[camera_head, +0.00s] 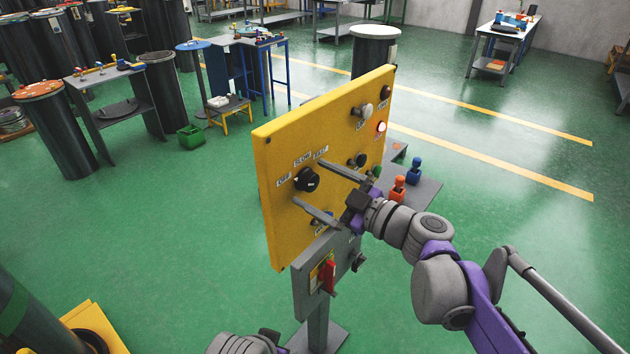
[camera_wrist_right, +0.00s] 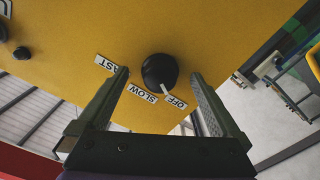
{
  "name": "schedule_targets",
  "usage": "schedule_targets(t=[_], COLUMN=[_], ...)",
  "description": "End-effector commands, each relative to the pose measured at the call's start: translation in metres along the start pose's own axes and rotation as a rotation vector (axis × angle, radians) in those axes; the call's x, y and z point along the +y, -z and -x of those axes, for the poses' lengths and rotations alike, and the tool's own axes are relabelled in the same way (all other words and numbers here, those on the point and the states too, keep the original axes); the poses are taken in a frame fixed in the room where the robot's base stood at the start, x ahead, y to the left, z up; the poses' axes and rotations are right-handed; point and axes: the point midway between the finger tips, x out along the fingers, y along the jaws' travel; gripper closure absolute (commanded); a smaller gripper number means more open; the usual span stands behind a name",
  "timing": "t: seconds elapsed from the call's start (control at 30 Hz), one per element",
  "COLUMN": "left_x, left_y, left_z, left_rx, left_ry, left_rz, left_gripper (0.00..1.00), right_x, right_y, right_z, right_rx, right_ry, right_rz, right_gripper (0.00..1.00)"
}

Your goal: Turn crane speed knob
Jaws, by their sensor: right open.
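The crane speed knob (camera_head: 307,179) is a black round knob on the yellow panel (camera_head: 280,222), with labels OFF, SLOW and FAST around it. My right gripper (camera_head: 305,181) is open, with one finger on each side of the knob. In the right wrist view, the knob (camera_wrist_right: 160,69) lies between the spread fingertips of the gripper (camera_wrist_right: 160,73). A gap shows on both sides, so the fingers look apart from it. A white mark on the knob lies near the OFF and SLOW labels. My left gripper is not in view.
Other knobs and a lit red lamp (camera_head: 381,127) are on the panel's right part. A grey box with a red switch (camera_head: 328,276) is below. Orange (camera_head: 397,189) and blue (camera_head: 414,171) items stand on a grey surface behind.

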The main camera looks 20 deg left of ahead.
Motion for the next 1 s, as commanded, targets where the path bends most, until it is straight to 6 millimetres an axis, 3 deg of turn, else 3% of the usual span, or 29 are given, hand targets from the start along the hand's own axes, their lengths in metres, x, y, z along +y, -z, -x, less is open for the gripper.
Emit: schedule_targets(t=[0.7,1.0], left_x=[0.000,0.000], left_y=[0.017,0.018], left_z=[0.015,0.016], left_rx=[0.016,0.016], left_ry=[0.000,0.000], left_rz=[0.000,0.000], left_gripper=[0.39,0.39], right_x=[0.001,0.000], right_y=[0.001,0.000], right_z=[0.055,0.059], right_rx=[0.000,0.000], right_ry=[-0.001,0.000], right_rz=[0.000,-0.001], right_gripper=[0.00,0.00])
